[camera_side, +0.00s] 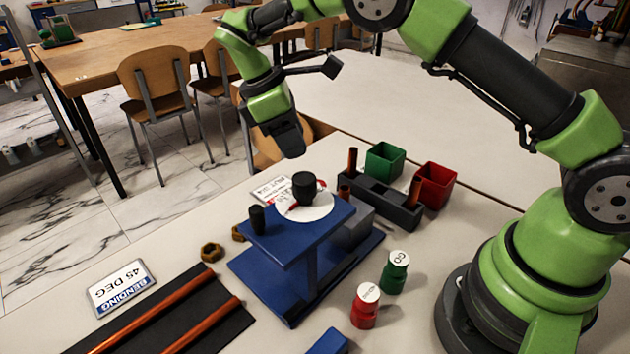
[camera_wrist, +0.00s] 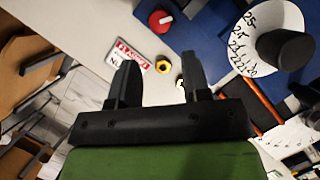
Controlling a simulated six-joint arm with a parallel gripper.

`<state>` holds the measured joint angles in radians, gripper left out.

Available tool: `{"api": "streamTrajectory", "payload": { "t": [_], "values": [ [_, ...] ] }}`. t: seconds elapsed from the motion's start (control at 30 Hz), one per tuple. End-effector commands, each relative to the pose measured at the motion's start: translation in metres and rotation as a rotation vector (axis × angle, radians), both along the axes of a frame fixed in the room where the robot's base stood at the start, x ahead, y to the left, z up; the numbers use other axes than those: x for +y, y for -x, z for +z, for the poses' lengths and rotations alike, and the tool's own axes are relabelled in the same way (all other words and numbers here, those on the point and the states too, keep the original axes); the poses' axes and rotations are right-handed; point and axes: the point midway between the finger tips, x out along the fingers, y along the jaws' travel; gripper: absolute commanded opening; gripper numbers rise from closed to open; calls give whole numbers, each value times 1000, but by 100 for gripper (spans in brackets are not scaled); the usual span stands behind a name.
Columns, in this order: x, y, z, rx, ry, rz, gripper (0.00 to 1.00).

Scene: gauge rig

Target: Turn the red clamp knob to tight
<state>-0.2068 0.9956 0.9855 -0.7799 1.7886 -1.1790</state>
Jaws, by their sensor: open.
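The red clamp knob (camera_wrist: 160,21) shows at the top of the wrist view as a round red cap with a pale mark. In the side view it is not clear; only scraps of red show around the black knob (camera_side: 304,187). That black knob stands over a white dial (camera_side: 311,211) on the blue rig (camera_side: 285,250). The numbered dial (camera_wrist: 262,30) is at the right of the wrist view. My gripper (camera_side: 291,150) is above the rig, apart from it. In the wrist view its two fingers (camera_wrist: 158,62) are spread and empty, with the red knob beyond their tips.
A smaller black post (camera_side: 257,219) stands on the rig's near left corner. Behind are a dark rack (camera_side: 378,203), a green bin (camera_side: 385,160) and a red bin (camera_side: 434,186). Brass nuts (camera_side: 211,252) and copper rods (camera_side: 150,315) lie left. Red (camera_side: 365,306) and green (camera_side: 394,272) weights stand right.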

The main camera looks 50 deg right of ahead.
Motion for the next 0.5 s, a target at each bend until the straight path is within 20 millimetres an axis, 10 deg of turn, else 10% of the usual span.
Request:
{"api": "streamTrajectory", "payload": {
  "t": [0.5],
  "values": [
    [-20,19,-68,12,4,6,44]
  ]
}}
